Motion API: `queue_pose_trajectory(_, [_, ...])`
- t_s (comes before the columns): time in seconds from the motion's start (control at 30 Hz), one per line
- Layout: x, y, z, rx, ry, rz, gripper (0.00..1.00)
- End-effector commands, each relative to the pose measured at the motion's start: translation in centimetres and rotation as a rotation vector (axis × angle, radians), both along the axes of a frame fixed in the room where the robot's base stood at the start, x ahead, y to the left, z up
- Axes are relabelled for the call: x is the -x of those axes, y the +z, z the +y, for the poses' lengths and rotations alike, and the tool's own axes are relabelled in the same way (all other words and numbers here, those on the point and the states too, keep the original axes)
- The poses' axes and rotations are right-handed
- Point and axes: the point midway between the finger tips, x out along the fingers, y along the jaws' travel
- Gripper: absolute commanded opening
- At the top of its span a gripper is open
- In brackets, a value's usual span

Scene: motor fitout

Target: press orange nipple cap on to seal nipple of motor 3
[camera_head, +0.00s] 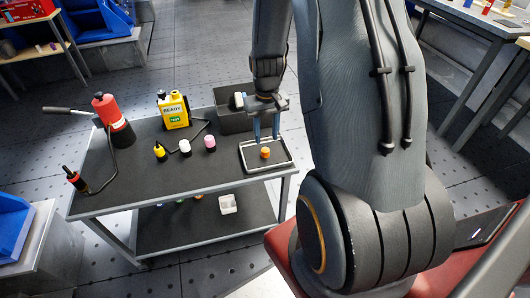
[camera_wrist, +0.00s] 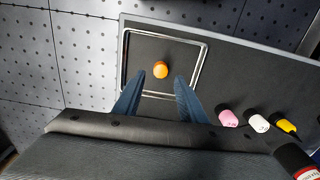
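The orange cap (camera_head: 265,153) stands inside a metal-rimmed square tray (camera_head: 287,165) at the right end of a black-topped cart. It also shows in the wrist view (camera_wrist: 160,69), near the middle of the tray (camera_wrist: 203,62). My gripper (camera_head: 265,138) hangs above the tray with its blue fingers pointing down, over the cap. In the wrist view its fingers (camera_wrist: 154,85) are spread apart with nothing between them, and the cap appears beyond the gap. I cannot make out motor 3 or its nipple in either view.
Pink (camera_head: 210,143), white (camera_head: 185,147) and yellow (camera_head: 160,152) items stand left of the tray. A yellow "READY" device (camera_head: 174,110), a red cylinder tool (camera_head: 112,118) and a dark open bin (camera_head: 235,121) are on the cart (camera_head: 150,190). The cart's front middle is clear.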

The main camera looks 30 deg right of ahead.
Motion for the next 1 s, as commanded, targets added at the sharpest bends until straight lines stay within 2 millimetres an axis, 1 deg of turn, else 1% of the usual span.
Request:
queue_pose_trajectory(0.1, [0.0,-1.3,0.0,0.000,0.001,0.002,0.38])
queue_pose_trajectory(0.27, [-0.1,-2.5,0.1,0.000,0.001,0.000,0.38])
queue_pose_trajectory(0.6, [-0.6,-6.5,0.3,0.000,0.001,0.001,0.38])
queue_pose_trajectory(0.7, [-0.6,-7.0,0.3,0.000,0.001,0.001,0.38])
queue_pose_trajectory(0.93, [-0.6,-7.1,0.3,0.000,0.001,-0.001,0.38])
queue_pose_trajectory(0.97, [-0.6,-7.1,0.3,0.000,0.001,-0.001,0.36])
queue_pose_trajectory(1.0, [-0.6,-7.1,0.3,0.000,0.001,-0.001,0.29])
